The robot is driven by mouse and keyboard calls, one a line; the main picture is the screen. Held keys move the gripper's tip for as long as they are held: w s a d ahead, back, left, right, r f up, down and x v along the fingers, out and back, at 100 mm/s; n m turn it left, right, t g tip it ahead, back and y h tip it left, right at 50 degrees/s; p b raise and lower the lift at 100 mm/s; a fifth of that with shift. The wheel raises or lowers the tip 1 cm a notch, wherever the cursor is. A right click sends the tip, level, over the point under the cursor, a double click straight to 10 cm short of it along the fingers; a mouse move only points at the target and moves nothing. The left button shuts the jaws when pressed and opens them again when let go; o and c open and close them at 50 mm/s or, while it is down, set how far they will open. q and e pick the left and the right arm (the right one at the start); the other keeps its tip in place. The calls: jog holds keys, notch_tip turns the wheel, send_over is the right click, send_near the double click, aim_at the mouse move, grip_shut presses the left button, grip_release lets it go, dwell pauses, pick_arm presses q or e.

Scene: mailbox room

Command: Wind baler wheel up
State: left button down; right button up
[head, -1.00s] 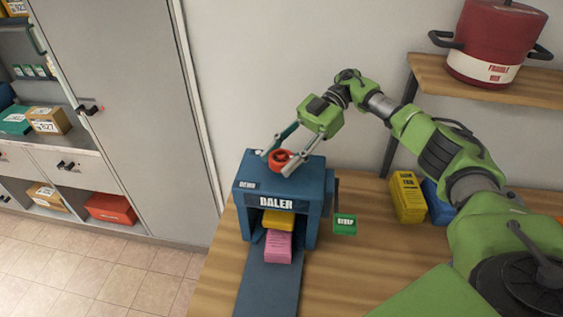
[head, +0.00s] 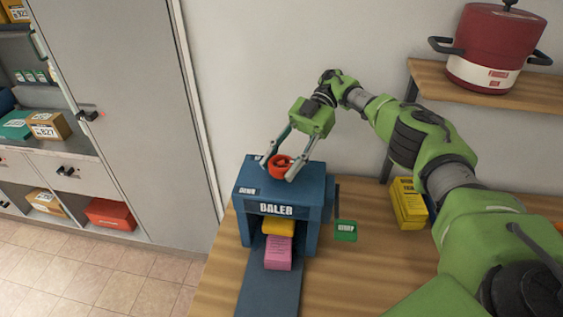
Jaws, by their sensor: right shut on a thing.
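The blue baler (head: 245,184) stands on the wooden table. A red wheel (head: 279,166) sits on its top. My right gripper (head: 277,171) reaches down from above with its fingers on either side of the wheel, shut on it. A yellow packet (head: 278,227) and a pink packet (head: 278,252) lie in the baler's front opening, one in front of the other. My left gripper is not in view.
A green tag (head: 346,231) is at the baler's right side. A yellow box (head: 409,204) stands on the table (head: 365,275) farther right. A shelf (head: 490,88) holds a red pot (head: 488,50). A grey cabinet (head: 125,90) is at left.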

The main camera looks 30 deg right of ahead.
aim_at(281, 161)
jog(key=o, duration=1.1)
jog(key=shift+o, duration=0.2)
notch_tip(281, 161, up, 10)
